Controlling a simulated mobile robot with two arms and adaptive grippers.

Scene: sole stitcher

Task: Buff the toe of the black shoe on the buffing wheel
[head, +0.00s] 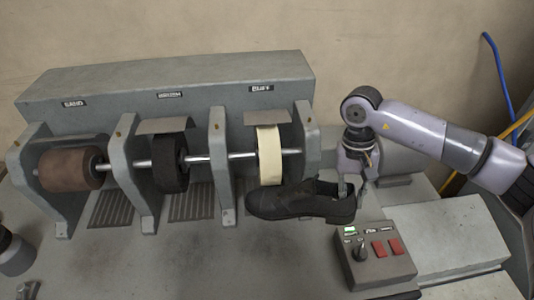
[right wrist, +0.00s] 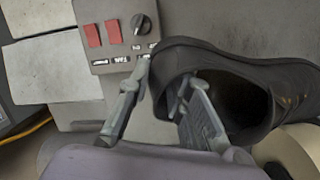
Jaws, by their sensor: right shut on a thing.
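The black shoe (head: 300,203) is held in front of the machine, its toe pointing left and its heel right. My right gripper (head: 352,188) is shut on the back wall of the shoe at the heel. In the right wrist view the gripper (right wrist: 166,85) has one finger outside the heel and one inside the opening of the shoe (right wrist: 285,85). The cream buffing wheel (head: 270,152), under the BUFF label, is just above and behind the front half of the shoe. I cannot tell whether they touch. A small part of my left arm (head: 14,252) shows at the left edge.
A brown sanding drum (head: 68,168) and a black brush wheel (head: 170,164) share the shaft, between grey upright brackets (head: 222,165). A control box (head: 374,254) with a knob, red switches and a lit green display stands below the shoe. Blue and yellow cables hang at right.

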